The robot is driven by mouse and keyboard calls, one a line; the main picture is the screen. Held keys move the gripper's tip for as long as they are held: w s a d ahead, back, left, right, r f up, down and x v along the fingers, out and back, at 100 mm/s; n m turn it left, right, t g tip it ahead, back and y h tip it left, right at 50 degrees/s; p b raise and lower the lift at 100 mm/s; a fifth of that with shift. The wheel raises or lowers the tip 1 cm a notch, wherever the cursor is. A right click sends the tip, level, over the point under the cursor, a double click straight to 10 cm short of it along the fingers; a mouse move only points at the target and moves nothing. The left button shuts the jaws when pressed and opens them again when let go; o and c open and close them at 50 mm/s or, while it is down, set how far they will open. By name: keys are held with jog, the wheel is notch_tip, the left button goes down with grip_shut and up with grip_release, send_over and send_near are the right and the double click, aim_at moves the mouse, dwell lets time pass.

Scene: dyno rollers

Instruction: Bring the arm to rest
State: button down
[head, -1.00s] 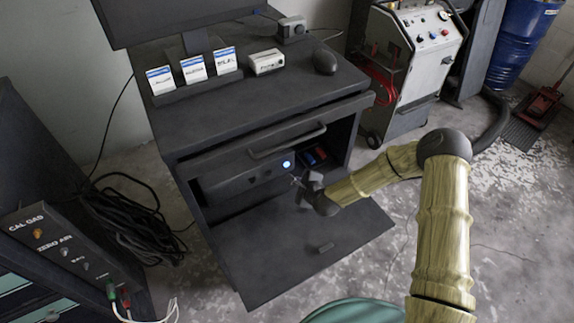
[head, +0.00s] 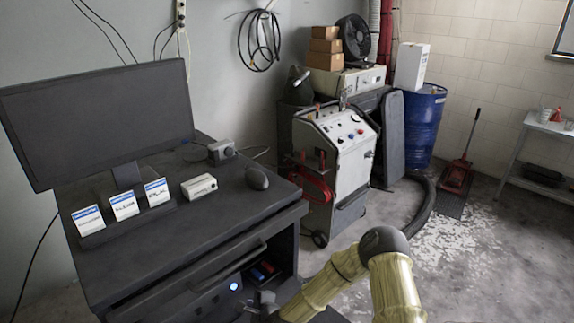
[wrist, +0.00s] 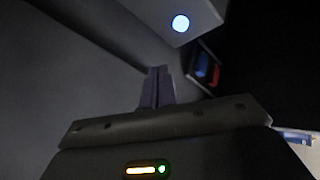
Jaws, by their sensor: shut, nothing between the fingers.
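My gripper (head: 264,300) is at the open lower compartment of the dark cabinet (head: 205,225), low in the head view. In the wrist view its two fingers (wrist: 157,88) are together with nothing between them. A dark box with a lit blue-white button (wrist: 180,23) is just above the fingers in the wrist view; the same lit button shows in the head view (head: 233,286). My arm bends down from the right toward the compartment. The lowered door is mostly out of the head view.
A monitor (head: 100,118), three white-and-blue cards, a small white box (head: 199,187) and a mouse (head: 257,178) are on the cabinet top. A wheeled test machine (head: 335,165) stands behind my arm. Floor to the right is open.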

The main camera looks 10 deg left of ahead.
jog(key=shift+d+r+n, duration=0.25)
jog(key=shift+r+n, duration=0.05)
jog(key=shift+n, duration=0.1)
jog(key=s+d+r+n+g+h, duration=0.25)
jog(key=d+r+n, duration=0.4)
jog(key=d, duration=0.35)
jog(key=s+d+r+n+g+h, duration=0.15)
jog(key=s+d+r+n, duration=0.3)
jog(key=d+r, duration=0.45)
jog(key=s+d+r+n+h, duration=0.1)
jog(key=s+d+r+n, duration=0.1)
jog(key=s+d+r, duration=0.2)
jog(key=s+d+r+n+g+h, duration=0.1)
jog(key=s+d+r+n+h, duration=0.1)
jog(key=s+d, duration=0.5)
jog(key=shift+s+d+r, duration=0.25)
jog(key=shift+d+r, duration=0.45)
jog(key=shift+r, duration=0.2)
jog(key=c, duration=1.2)
grip_release()
jog(key=shift+c, duration=1)
jog(key=shift+a, duration=0.1)
